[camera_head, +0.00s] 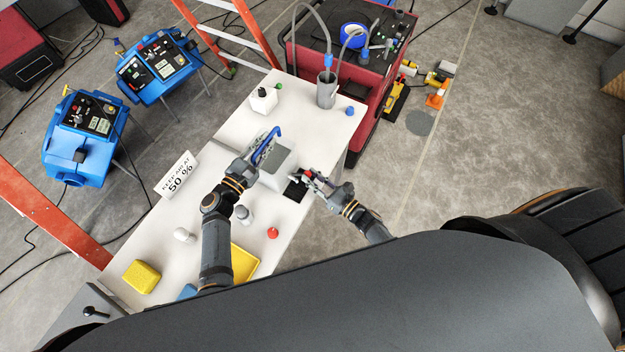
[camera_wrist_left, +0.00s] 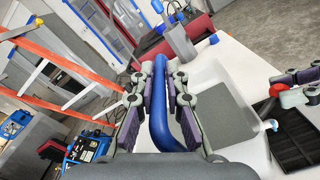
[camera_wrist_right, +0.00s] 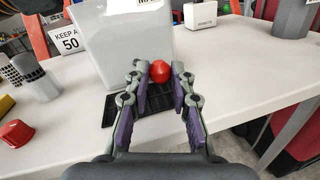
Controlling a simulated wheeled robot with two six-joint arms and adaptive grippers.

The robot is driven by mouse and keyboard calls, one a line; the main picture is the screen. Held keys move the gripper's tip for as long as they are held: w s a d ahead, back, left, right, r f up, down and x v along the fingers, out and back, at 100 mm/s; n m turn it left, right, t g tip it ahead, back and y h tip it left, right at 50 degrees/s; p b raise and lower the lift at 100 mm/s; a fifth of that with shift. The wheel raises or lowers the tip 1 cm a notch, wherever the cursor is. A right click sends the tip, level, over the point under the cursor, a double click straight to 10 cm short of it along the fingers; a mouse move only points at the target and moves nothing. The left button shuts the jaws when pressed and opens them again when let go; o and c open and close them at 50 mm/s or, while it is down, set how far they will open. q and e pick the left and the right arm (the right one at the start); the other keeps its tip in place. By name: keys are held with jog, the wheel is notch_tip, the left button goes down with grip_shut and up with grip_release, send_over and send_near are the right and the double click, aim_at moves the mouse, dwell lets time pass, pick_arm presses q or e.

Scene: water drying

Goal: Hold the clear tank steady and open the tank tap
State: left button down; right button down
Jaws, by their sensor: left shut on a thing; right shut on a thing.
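The clear tank (camera_head: 283,163) stands on the white table and looks pale and boxy; it also shows in the right wrist view (camera_wrist_right: 125,45). Its blue handle (camera_wrist_left: 158,110) runs between the fingers of my left gripper (camera_head: 264,150), which is shut on it. The red tap (camera_wrist_right: 160,71) is at the tank's front, above a black slotted tray (camera_wrist_right: 108,106). My right gripper (camera_head: 311,177) is shut on the red tap, with its fingertips on both sides of the knob. The tap's spout is mostly hidden in the right wrist view.
A sign (camera_head: 177,175) reads "KEEP AIR AT 50 %". A red cap (camera_head: 273,233), yellow sponge (camera_head: 141,277) and yellow tray (camera_head: 243,263) lie at the near end.

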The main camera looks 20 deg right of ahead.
pick_arm(q)
jog(key=shift+s+f, duration=0.15)
jog(key=shift+f, duration=0.2)
pick_arm(e)
jog(key=shift+w+n+g+y, duration=0.3)
jog(key=shift+n+y, duration=0.1)
jog(key=shift+y, duration=0.1)
jog(key=c, duration=1.1)
grip_release()
jog(key=shift+c, duration=0.2)
jog(key=shift+s+d, duration=0.1)
jog(key=v, duration=1.2)
